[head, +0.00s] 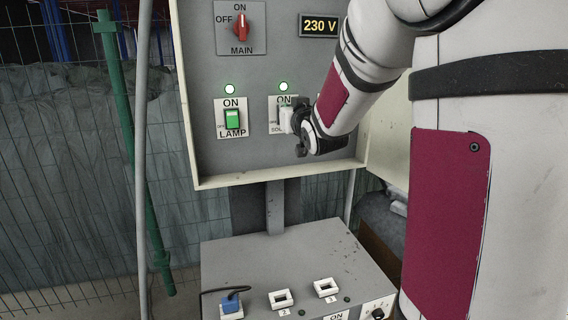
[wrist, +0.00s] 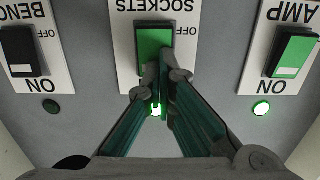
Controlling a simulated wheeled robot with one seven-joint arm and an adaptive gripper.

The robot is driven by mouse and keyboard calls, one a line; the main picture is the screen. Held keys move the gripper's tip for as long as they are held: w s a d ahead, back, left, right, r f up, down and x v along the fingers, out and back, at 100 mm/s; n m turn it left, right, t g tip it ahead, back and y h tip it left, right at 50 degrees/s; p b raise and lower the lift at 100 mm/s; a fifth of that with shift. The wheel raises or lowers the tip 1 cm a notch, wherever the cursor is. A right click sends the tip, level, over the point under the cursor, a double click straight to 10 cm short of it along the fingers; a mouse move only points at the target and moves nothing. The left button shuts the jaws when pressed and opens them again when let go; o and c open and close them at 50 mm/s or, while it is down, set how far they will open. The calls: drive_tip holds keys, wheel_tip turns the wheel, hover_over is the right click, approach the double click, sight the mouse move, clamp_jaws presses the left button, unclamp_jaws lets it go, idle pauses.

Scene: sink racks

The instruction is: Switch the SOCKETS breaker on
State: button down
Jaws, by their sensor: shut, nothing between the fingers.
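The SOCKETS breaker (wrist: 154,42) shows a green rocker in the wrist view, upside down there. Its indicator lamp (wrist: 156,110) glows between my fingers, and the same lit lamp (head: 283,86) shows in the head view. My gripper (wrist: 163,72) is shut and empty, its fingertips at the lower part of the green rocker in the wrist view. I cannot tell whether they touch it. In the head view my gripper (head: 291,122) covers most of the breaker and part of its label plate (head: 273,112).
The LAMP breaker (head: 232,119) is green with its lamp (head: 230,89) lit. The BENCH breaker (wrist: 24,52) is black with a dark lamp (wrist: 50,106). The red MAIN switch (head: 240,26) and a 230 V display (head: 319,26) sit above. A grey socket box (head: 275,255) stands below the panel.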

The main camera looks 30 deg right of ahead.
drive_tip(key=v, duration=0.8)
drive_tip(key=shift+s, duration=0.2)
drive_tip(key=shift+d+r, duration=0.15)
idle(0.4)
